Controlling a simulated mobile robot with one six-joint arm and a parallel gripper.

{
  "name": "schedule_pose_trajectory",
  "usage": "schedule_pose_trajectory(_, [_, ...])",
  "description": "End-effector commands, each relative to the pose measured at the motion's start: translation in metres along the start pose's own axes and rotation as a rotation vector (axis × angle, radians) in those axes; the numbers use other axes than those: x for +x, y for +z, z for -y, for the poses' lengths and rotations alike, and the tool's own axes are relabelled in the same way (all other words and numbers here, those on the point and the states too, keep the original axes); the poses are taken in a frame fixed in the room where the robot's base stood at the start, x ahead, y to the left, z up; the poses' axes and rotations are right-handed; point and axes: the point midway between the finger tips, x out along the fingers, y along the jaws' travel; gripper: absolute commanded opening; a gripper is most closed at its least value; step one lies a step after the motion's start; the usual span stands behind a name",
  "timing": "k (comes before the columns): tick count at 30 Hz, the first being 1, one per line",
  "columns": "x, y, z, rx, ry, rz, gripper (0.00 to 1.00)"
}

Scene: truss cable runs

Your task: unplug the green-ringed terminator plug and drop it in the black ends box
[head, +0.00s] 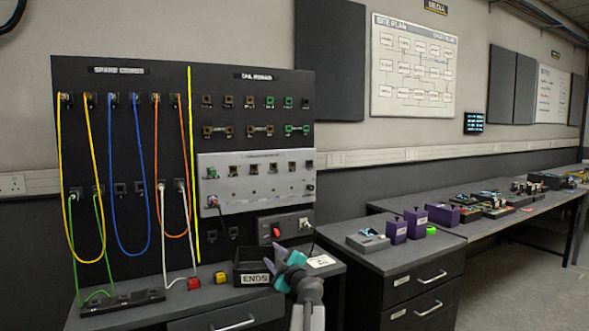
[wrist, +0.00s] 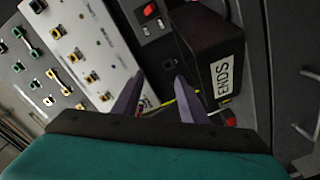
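A small green-ringed item (head: 211,172), apparently the terminator plug, sits at the left of the upper row on the grey panel (head: 255,190). It is too small to make out clearly. The black ends box (head: 252,281) stands on the bench below the panel, its label facing out. In the wrist view the ends box (wrist: 213,45) is right of the fingers. My gripper (head: 285,260) is in front of the bench, just right of the box. In the wrist view my gripper (wrist: 158,92) has its two purple fingers apart with nothing held between them.
Yellow, blue, orange, white and green cords hang on the left of the black board (head: 128,200). A red block (head: 194,284) and a yellow block (head: 220,277) sit left of the box. A unit with a red switch (head: 284,227) is above the box. Purple boxes (head: 416,222) stand right.

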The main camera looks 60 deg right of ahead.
Motion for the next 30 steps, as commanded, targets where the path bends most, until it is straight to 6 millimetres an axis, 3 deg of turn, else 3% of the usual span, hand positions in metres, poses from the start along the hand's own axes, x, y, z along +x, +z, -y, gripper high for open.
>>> schedule_pose_trajectory(9, [-0.021,0.0,0.001,-0.001,0.0,0.0,0.39])
schedule_pose_trajectory(30, [-0.022,-0.001,0.001,-0.001,-0.001,-0.001,0.39])
